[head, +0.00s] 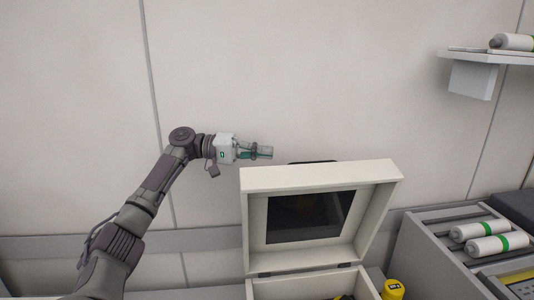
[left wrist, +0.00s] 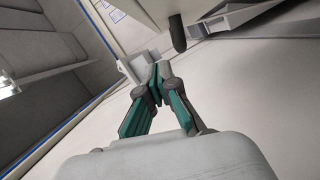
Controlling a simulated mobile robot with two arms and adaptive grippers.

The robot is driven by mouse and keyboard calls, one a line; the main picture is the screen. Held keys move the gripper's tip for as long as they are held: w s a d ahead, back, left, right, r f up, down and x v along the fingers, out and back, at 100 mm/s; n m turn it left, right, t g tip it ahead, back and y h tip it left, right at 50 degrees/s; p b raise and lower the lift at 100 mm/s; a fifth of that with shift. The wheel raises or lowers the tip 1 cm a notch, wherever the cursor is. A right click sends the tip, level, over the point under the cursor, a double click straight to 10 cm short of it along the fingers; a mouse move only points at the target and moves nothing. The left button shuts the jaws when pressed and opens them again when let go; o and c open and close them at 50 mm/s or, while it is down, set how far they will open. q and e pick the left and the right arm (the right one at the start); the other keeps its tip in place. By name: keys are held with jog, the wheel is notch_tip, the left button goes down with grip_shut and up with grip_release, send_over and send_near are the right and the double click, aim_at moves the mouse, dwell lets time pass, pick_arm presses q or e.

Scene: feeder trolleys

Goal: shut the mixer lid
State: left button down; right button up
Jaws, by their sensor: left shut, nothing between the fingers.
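The mixer lid (head: 380,195) is cream with a dark window (head: 308,216). It stands raised, close to upright, above the mixer body (head: 300,288), with hinges along its lower edge. A dark piece (head: 312,162) shows just over its top edge. My left gripper (head: 270,152) is shut and empty, just above the lid's top left corner in the picture, apparently not touching it. Its closed green-and-grey fingers also show in the left wrist view (left wrist: 158,72). A dark rounded piece (left wrist: 178,33) shows beyond them there. My right gripper is out of view.
A yellow-capped container (head: 393,289) stands right of the mixer body. White bottles with green bands (head: 490,246) lie in a grey rack (head: 420,240) at the right. A wall shelf (head: 475,57) holds another bottle (head: 512,41). The wall above the lid is bare.

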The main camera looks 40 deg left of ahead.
pick_arm(q)
jog(key=s+d, duration=0.1)
jog(key=s+d+p, duration=0.1)
jog(key=shift+d+f, duration=0.35)
jog(key=shift+d, duration=0.05)
jog(key=shift+d+f, duration=0.2)
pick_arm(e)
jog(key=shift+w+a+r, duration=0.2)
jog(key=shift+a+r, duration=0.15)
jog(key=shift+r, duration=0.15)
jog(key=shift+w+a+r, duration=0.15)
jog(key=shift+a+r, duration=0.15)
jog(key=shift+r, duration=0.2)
pick_arm(q)
jog(key=shift+s, duration=0.15)
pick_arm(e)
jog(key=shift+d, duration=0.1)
